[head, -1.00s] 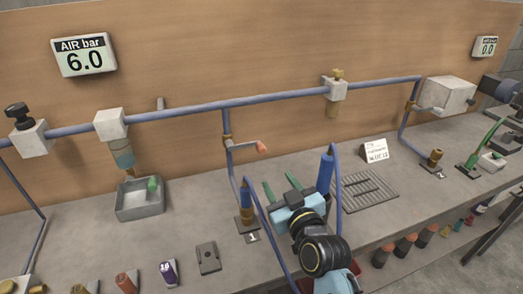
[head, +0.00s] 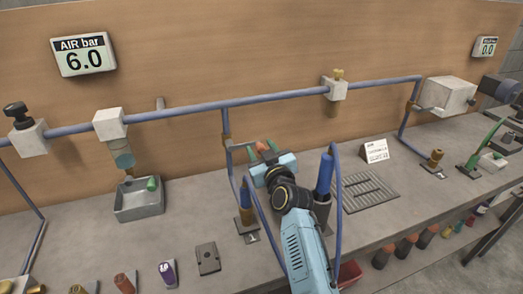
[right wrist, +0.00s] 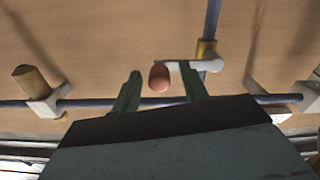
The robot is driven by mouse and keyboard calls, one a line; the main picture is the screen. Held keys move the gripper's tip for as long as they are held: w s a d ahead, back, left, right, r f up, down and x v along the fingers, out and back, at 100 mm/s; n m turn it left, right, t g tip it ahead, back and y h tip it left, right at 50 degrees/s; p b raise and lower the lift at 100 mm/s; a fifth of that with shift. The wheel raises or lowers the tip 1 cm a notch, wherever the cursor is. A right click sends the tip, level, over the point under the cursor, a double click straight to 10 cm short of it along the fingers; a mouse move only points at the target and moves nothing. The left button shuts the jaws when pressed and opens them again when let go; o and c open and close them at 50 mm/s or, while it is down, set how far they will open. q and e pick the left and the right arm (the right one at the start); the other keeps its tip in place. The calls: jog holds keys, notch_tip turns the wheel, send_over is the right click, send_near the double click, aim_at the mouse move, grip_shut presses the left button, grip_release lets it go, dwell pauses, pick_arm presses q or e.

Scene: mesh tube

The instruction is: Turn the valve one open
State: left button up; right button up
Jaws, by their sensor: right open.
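A lever valve with a brass body (head: 226,141) sits on the blue drop pipe at mid-bench. In the right wrist view the knob appears between the two spread fingers, with a gap on each side. In the head view my gripper hides most of the lever. My left gripper is not in view.
A blue pipe (head: 280,97) runs along the wooden back wall. The left gauge (head: 83,55) reads 6.0, the right gauge (head: 487,47) 0.0. A blue tool in a holder (head: 325,176) and looping hoses stand close to my right arm. A grey tray (head: 140,205) is at left.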

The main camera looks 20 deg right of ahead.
jog(key=shift+w, duration=0.1)
grip_shut()
dwell(0.3)
